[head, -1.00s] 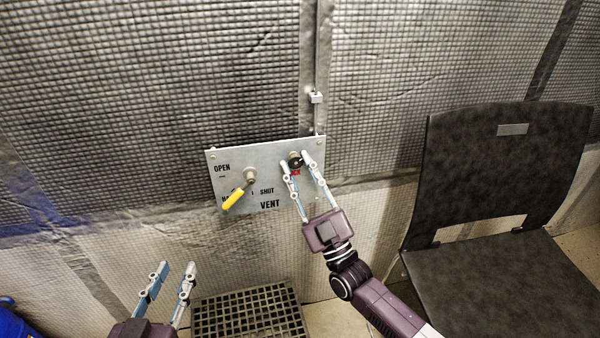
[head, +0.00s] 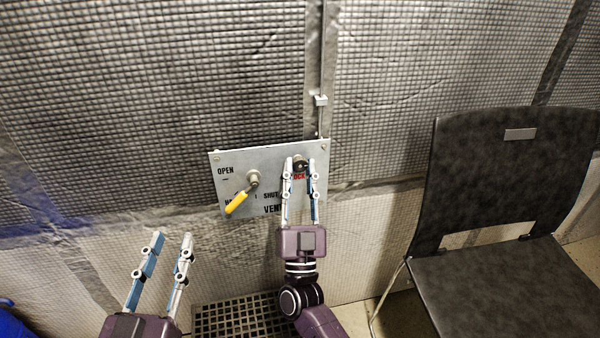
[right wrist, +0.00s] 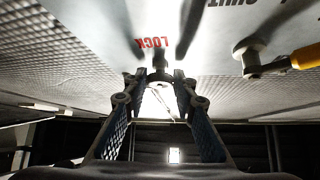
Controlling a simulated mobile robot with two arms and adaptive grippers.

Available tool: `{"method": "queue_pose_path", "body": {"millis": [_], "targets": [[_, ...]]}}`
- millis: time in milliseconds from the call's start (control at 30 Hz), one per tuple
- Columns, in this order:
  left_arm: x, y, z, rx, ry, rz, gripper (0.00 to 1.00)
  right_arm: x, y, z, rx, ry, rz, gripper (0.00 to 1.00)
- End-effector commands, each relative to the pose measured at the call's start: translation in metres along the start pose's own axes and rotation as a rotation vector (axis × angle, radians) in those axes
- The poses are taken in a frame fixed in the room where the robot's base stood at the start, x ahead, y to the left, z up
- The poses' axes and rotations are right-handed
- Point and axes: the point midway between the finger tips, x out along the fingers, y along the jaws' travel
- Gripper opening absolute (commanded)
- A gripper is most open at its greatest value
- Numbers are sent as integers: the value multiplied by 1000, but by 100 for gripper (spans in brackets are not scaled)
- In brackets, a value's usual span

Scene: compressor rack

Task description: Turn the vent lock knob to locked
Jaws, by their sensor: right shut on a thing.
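The vent lock knob (head: 300,163) is a small dark knob at the upper right of the grey metal panel (head: 228,158) on the wall. Red LOCK lettering shows just below it, partly covered by my gripper. My right gripper (head: 304,162) reaches up to the knob and is shut on it, with a finger on each side. In the right wrist view the fingertips (right wrist: 158,78) meet around the knob, close to the red LOCK lettering (right wrist: 154,43). The knob's exact pointing is hidden. My left gripper (head: 173,236) is open and empty, low at the left, away from the panel.
A yellow-handled lever (head: 238,202) sits on the panel's left, near OPEN and SHUT labels; it also shows in the right wrist view (right wrist: 305,57). A black chair (head: 490,200) stands at the right. A dark floor grate (head: 235,318) lies below.

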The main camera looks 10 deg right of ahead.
Motion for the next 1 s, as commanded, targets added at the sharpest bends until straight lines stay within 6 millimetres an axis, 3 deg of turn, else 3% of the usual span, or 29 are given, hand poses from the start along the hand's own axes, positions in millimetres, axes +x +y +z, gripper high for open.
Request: {"method": "queue_pose_path", "body": {"millis": [400,433,567,867,1000], "targets": [[0,0,0,0,2,0,30,-1,0,1,6,-3,6,1],[0,0,0,0,2,0,30,-1,0,1,6,-3,5,27],[0,0,0,0,2,0,30,-1,0,1,6,-2,5,41],[0,1,-1,-1,3,1,30,-1,0,0,5,-1,5,43],[0,1,0,-1,2,1,30,-12,0,1,3,-3,4,43]]}}
